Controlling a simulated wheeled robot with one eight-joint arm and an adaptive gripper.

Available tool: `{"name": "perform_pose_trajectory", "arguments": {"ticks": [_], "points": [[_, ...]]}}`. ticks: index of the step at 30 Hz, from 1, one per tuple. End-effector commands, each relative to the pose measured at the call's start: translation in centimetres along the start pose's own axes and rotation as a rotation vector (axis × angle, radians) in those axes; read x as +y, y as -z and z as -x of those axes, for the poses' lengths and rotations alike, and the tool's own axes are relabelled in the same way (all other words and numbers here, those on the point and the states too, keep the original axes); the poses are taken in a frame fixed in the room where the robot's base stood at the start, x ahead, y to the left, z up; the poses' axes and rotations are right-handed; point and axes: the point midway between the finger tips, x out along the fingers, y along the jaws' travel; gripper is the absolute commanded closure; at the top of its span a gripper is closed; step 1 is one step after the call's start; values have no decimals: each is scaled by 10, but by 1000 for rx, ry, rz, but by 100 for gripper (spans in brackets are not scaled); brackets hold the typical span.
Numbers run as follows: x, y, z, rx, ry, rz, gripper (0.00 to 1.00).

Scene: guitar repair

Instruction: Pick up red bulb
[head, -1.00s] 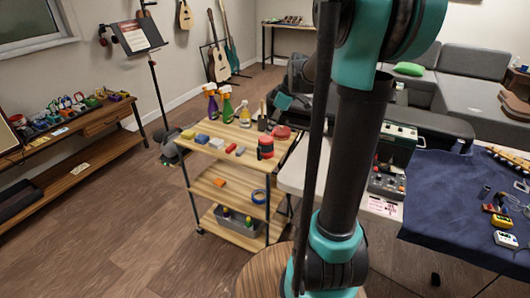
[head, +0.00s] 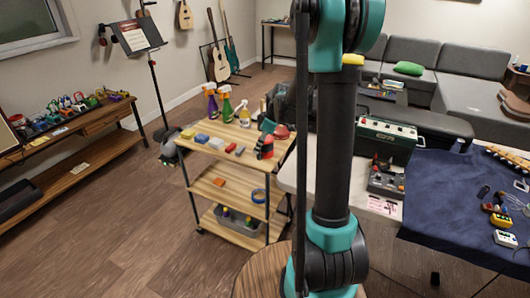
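A rounded red object (head: 282,132), possibly the red bulb, rests at the right end of the wooden cart's top shelf (head: 222,150). A red and dark object (head: 264,148) stands just in front of it and to its left. I cannot tell for sure which is the bulb. A small teal part (head: 267,125), which looks like part of my arm's end, shows just above the red and dark object. My arm's large upright link fills the middle of the view. My gripper's fingers cannot be made out, nor whether they touch anything.
Spray bottles (head: 227,104) stand at the back of the cart top, with a blue block (head: 201,138) and a yellow block (head: 188,133) at its left. A white table with a blue cloth (head: 450,190), a green amplifier (head: 386,140) and a pedal (head: 386,180) is at right. Floor is clear at left.

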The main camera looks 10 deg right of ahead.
Motion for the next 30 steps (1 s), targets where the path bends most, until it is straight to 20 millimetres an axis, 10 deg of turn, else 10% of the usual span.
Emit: {"name": "perform_pose_trajectory", "arguments": {"ticks": [12,30], "points": [[0,-3,-47,0,0,0,80],[0,-4,-48,0,0,0,100]]}}
